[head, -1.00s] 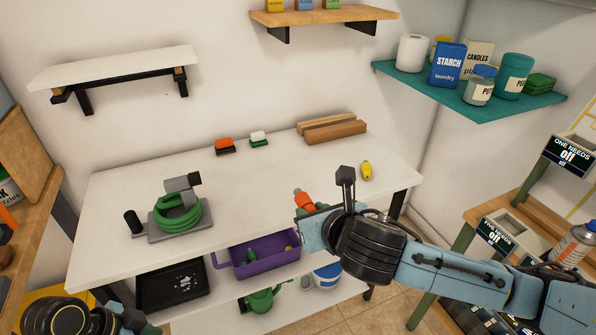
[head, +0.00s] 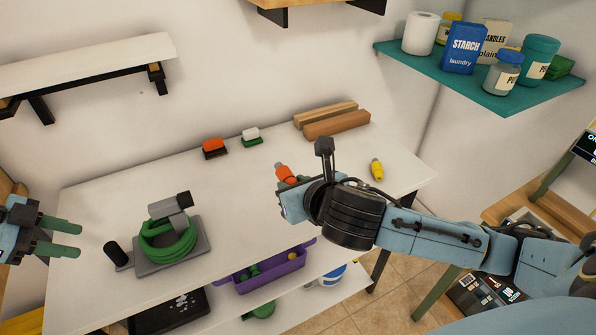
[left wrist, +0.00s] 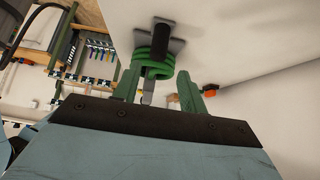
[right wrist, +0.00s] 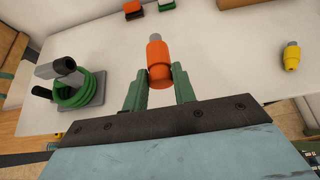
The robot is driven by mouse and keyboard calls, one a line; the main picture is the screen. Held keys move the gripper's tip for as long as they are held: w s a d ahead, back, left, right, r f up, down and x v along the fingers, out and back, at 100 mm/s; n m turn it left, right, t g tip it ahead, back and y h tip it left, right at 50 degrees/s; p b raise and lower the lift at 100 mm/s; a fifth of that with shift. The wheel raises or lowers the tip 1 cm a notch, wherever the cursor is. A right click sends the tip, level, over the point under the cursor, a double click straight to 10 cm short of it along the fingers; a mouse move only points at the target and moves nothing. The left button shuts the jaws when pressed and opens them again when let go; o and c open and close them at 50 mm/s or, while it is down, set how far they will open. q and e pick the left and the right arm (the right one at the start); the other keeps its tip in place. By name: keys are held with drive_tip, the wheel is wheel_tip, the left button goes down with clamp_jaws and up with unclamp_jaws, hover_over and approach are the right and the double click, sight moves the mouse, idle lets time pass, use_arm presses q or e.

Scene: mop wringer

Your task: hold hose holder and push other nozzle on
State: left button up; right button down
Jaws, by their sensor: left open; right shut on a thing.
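The hose holder (head: 167,247) stands on the white table at the left, a grey base and post with a coiled green hose and a black handle (head: 115,254) at its left. It also shows in the left wrist view (left wrist: 176,45) and the right wrist view (right wrist: 92,104). My left gripper (head: 80,238) is open and empty, left of the holder and apart from it. My right gripper (right wrist: 159,82) is shut on the orange nozzle (right wrist: 158,58), which has a grey tip, right of the holder. A yellow nozzle (head: 377,170) lies on the table at the right.
An orange-topped brush (head: 214,146), a white-topped brush (head: 251,136) and wooden blocks (head: 336,124) lie along the back of the table. A purple bin (head: 265,275) and a black tray (head: 170,310) are below. The table between holder and orange nozzle is clear.

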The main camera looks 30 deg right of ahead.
sight(104, 247)
use_arm(q)
drive_tip(key=b+x, duration=0.3)
drive_tip(key=x, duration=0.3)
drive_tip(key=shift+s+d+f, duration=0.15)
drive_tip(key=shift+d+f, duration=0.05)
drive_tip(key=shift+f, duration=0.1)
drive_tip(key=shift+d+f, duration=0.4)
drive_tip(key=c, duration=0.6)
clamp_jaws()
